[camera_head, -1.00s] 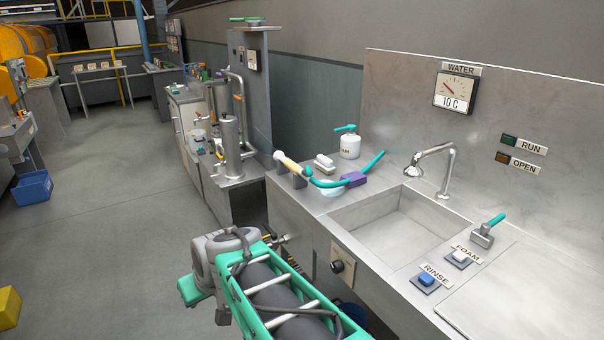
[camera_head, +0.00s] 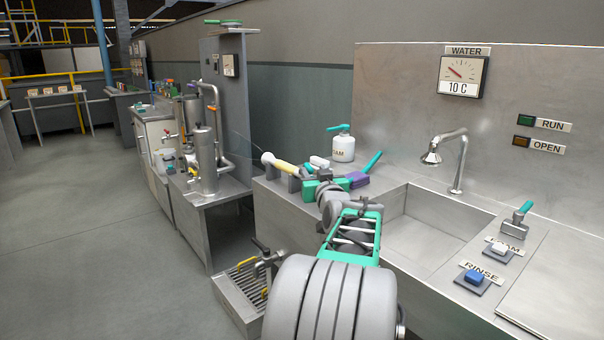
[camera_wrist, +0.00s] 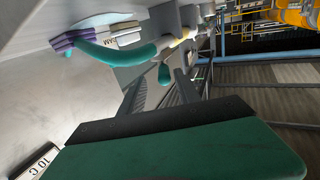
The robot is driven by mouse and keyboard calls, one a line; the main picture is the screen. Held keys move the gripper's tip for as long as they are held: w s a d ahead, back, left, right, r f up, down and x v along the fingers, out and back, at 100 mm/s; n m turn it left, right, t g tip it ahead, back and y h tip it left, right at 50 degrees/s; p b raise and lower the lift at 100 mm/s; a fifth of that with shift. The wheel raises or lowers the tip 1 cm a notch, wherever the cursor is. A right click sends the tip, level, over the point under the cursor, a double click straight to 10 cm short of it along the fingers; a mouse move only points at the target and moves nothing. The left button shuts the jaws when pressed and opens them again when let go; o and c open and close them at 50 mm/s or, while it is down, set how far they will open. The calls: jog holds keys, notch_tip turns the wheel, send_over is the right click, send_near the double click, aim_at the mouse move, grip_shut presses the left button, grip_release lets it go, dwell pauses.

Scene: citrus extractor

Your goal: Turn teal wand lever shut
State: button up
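The wand (camera_head: 279,163) has a yellow grip and lies on the counter's left end in the head view. In the wrist view its yellow part (camera_wrist: 180,38) joins a curved teal length. A teal lever (camera_wrist: 164,72) with a rounded end sticks out from the wand there. My gripper (camera_wrist: 160,78) is open, with one dark finger on each side of the line to the lever. The lever appears between or just beyond the fingertips; I cannot tell whether they touch.
A purple block (camera_head: 356,180) and a white foam bottle (camera_head: 343,148) stand close by on the counter. The sink (camera_head: 430,228) and faucet (camera_head: 455,160) are to the right. A metal cylinder unit (camera_head: 207,160) stands left. The floor at left is clear.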

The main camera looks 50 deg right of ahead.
aim_at(306, 163)
jog(key=x, duration=0.6)
jog(key=shift+w+a, duration=0.25)
jog(key=shift+w, duration=0.2)
jog(key=shift+w+d, duration=0.25)
jog(key=shift+d, duration=0.05)
jog(key=shift+r, duration=0.1)
grip_shut()
